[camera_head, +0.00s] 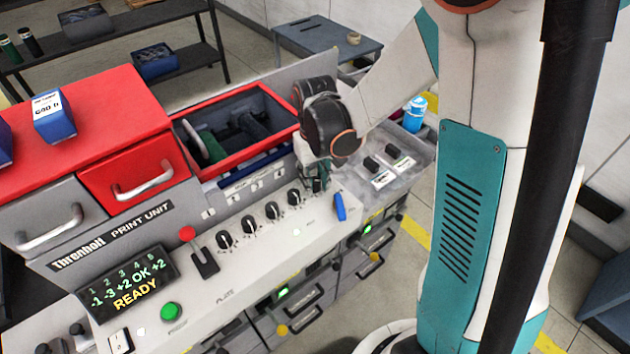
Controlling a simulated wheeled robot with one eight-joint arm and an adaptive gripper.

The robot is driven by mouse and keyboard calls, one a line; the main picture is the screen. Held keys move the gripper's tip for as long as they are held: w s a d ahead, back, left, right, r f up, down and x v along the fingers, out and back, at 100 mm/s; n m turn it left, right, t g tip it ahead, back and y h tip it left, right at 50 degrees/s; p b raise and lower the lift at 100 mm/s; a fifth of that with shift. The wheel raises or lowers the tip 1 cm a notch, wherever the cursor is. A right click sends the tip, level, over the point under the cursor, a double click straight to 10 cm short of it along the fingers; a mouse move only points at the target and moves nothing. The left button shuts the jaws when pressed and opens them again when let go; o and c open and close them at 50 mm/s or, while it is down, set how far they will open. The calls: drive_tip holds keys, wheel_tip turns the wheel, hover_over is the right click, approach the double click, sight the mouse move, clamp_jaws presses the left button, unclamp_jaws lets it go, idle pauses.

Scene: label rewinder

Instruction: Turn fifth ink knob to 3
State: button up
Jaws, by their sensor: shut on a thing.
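A row of black ink knobs runs along the sloping panel of the print unit. The first (224,240), second (248,224), third (272,210) and fourth (294,196) are in plain view. My gripper (317,184) points down at the fifth place in the row and is shut there. It covers the fifth knob, so that knob's pointer and scale cannot be read. The display (127,284) shows a row of numbers, a line that seems to read -1 -3 +2 OK +2, and READY below.
A blue upright piece (340,207) stands just right of my gripper. A red-topped lever (187,234) and a green button (171,312) are on the panel's left. A red-rimmed open bin (275,92) lies behind the knobs. A blue can (414,113) stands at the right.

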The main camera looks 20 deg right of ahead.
sight(315, 181)
drive_tip(key=shift+m+b, duration=0.4)
drive_tip(key=shift+m, duration=0.8)
drive_tip(key=o, duration=1.1)
drive_tip(key=shift+c, duration=0.2)
drive_tip(key=shift+r, duration=0.1)
wheel_tip(315, 181, up, 12)
